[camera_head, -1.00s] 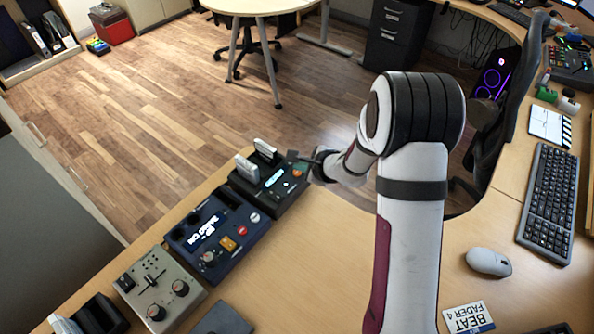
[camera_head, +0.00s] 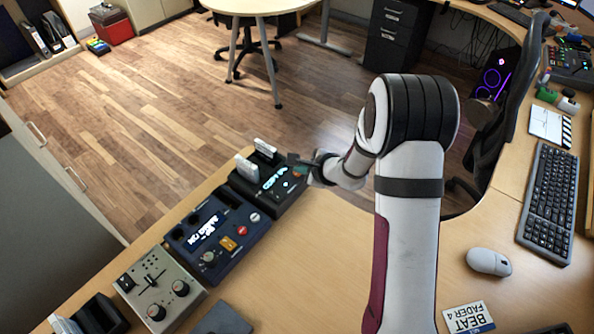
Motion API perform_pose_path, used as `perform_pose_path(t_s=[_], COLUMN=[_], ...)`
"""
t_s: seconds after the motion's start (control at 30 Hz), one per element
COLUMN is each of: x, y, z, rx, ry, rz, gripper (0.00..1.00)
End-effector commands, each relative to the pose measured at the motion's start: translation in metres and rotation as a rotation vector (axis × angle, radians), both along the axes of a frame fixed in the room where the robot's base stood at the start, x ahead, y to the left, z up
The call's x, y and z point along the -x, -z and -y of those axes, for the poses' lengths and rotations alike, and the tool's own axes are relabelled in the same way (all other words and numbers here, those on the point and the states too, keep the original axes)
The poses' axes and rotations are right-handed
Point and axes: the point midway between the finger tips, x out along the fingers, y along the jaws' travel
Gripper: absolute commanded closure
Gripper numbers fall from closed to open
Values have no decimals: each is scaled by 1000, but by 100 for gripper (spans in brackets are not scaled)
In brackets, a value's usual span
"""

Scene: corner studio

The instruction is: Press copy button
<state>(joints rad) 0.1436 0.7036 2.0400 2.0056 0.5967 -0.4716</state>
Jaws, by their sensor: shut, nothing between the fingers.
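A dark duplicator box (camera_head: 291,196) with two card slots stands at the far end of the desk's left edge. Two white cards stand upright in it, the nearer card (camera_head: 245,167) and the farther card (camera_head: 265,148). Its small screen (camera_head: 273,180) is lit with cyan lettering that seems to read "COPYING". My gripper (camera_head: 293,161) is shut and empty at the right end of the box, its tip over the small coloured buttons there. The tip partly hides them, and I cannot tell whether it touches one.
A blue device (camera_head: 232,240) with a lit screen, and a beige mixer (camera_head: 150,272), stand nearer along the left edge. The desk (camera_head: 310,265) is bare right of them. A mouse (camera_head: 489,262) and keyboard (camera_head: 549,203) lie at right.

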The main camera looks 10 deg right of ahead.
Motion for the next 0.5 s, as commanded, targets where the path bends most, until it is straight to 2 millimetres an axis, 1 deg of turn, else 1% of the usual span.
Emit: perform_pose_path(t_s=[0.13,0.27,0.5], x=[0,0,0], y=[-2,-9,-11], z=[0,0,0], rx=[0,1,0], ry=[0,0,0], rz=[0,1,0], gripper=[100,100,100])
